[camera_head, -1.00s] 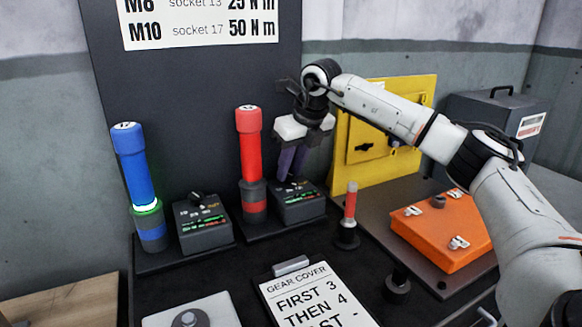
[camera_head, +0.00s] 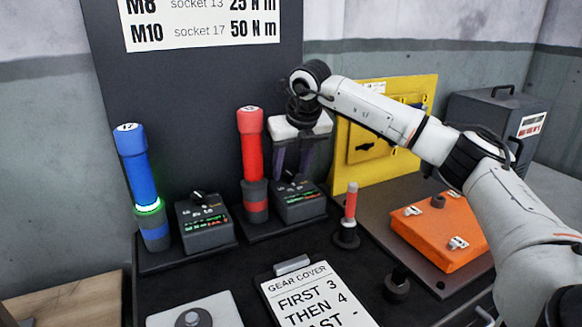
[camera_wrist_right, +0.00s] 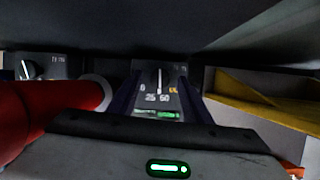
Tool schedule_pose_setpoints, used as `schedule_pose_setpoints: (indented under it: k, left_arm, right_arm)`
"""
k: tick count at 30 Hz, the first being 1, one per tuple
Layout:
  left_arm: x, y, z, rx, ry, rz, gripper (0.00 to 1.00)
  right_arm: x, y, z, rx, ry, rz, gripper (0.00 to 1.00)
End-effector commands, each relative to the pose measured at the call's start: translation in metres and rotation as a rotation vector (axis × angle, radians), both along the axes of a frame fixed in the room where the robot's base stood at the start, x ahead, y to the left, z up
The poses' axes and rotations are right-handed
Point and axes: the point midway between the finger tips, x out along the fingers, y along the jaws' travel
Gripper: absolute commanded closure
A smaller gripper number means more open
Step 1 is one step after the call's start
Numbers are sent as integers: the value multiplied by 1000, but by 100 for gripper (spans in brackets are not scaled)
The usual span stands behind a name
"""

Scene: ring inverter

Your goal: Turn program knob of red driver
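The red driver (camera_head: 252,150) stands upright in its holder. Its control box (camera_head: 299,206) is just right of it, with a dark program knob (camera_head: 290,176) on top and small green lit text on its face. My right gripper (camera_head: 293,172) points down over this box, its two dark fingers apart. In the right wrist view the knob (camera_wrist_right: 158,79) lies between the open fingers, its white mark close to vertical above the "25" and "50" labels. A gap shows on each side of the knob; contact is not visible. My left gripper is out of view.
The blue driver (camera_head: 136,165) with a green glowing ring and its own box (camera_head: 206,224) stand to the left. A small red-handled tool (camera_head: 350,205), an orange case (camera_head: 440,232) and a yellow panel (camera_head: 385,130) are to the right. A printed sign (camera_head: 315,300) lies in front.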

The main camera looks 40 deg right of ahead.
Motion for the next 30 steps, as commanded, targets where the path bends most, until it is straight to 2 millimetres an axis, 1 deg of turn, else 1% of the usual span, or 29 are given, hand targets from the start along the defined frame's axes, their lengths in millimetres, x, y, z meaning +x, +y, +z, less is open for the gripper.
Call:
schedule_pose_setpoints:
  k: [4, 7, 15, 18, 21, 25, 30]
  left_arm:
    - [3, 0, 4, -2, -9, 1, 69]
    - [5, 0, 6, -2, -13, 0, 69]
    - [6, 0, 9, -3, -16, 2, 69]
    - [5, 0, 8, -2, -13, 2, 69]
    - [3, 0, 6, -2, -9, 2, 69]
    - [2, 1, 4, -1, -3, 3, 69]
    - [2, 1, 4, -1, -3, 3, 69]
  right_arm:
    - [-1, 0, 3, 1, -1, 0, 55]
    - [-4, 2, 13, 0, -1, 1, 55]
    - [-23, 10, 63, 2, -4, 1, 55]
    - [-29, 12, 78, 1, -3, 1, 55]
    - [-34, 13, 88, 1, -1, 0, 55]
    - [-37, 14, 95, 1, -1, 0, 55]
    - [-37, 14, 96, 0, 0, 0, 55]
